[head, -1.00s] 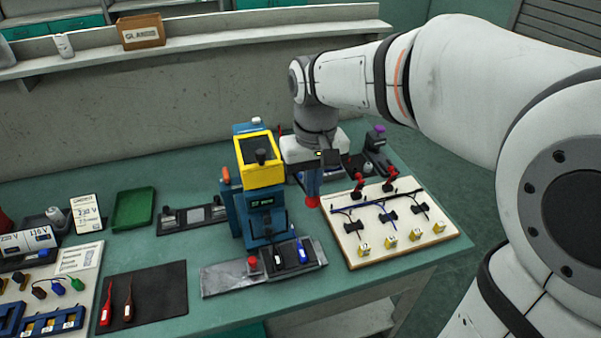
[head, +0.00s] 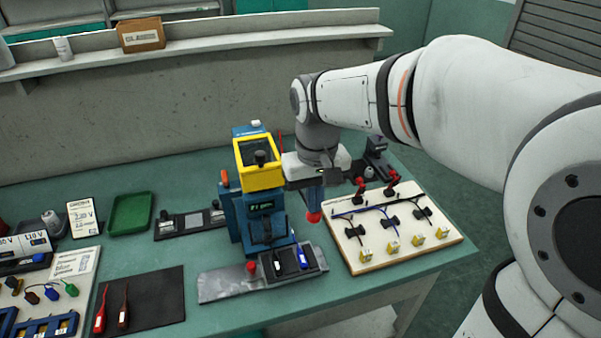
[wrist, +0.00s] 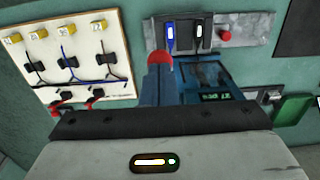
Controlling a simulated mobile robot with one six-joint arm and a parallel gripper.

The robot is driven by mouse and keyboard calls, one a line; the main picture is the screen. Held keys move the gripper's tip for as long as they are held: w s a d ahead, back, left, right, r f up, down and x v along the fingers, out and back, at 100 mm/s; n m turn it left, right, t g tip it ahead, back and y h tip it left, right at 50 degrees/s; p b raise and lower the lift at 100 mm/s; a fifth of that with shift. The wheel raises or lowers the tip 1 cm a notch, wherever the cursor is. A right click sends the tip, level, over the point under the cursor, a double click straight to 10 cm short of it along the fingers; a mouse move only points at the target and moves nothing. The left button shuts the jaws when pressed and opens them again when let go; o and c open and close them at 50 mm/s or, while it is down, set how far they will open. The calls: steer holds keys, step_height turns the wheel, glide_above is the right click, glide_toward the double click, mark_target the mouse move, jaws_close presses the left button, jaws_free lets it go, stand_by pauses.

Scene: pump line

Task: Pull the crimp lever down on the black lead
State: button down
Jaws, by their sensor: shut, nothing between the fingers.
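The blue press (head: 262,210) with a yellow frame (head: 262,178) stands mid-table. In its front tray lie a dark lead with a white label (head: 278,263) and a blue lead (head: 302,257); in the wrist view the dark lead (wrist: 200,36) is right of the blue one (wrist: 170,38). My gripper (head: 314,208) is shut and points down just right of the press. A red round knob (head: 313,217), apparently the lever's, sits at my fingertips; it also shows in the wrist view (wrist: 160,57). Whether the fingers touch it is unclear, and its lever arm is hidden.
A wire board (head: 370,268) with yellow blocks, black clips and red clamps lies close on the right. A red button (head: 251,267) is left of the leads. An orange handle (head: 225,178) rises on the press's left. A black mat (head: 155,300) lies further left.

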mark_target(315, 217)
steer(key=shift+s+f+b, duration=0.15)
steer(key=shift+f+b, duration=0.55)
steer(key=shift+f, duration=0.25)
steer(key=shift+f+b, duration=0.5)
steer(key=shift+f, duration=0.6)
steer(key=shift+f+b, duration=0.55)
steer(key=shift+r, duration=0.15)
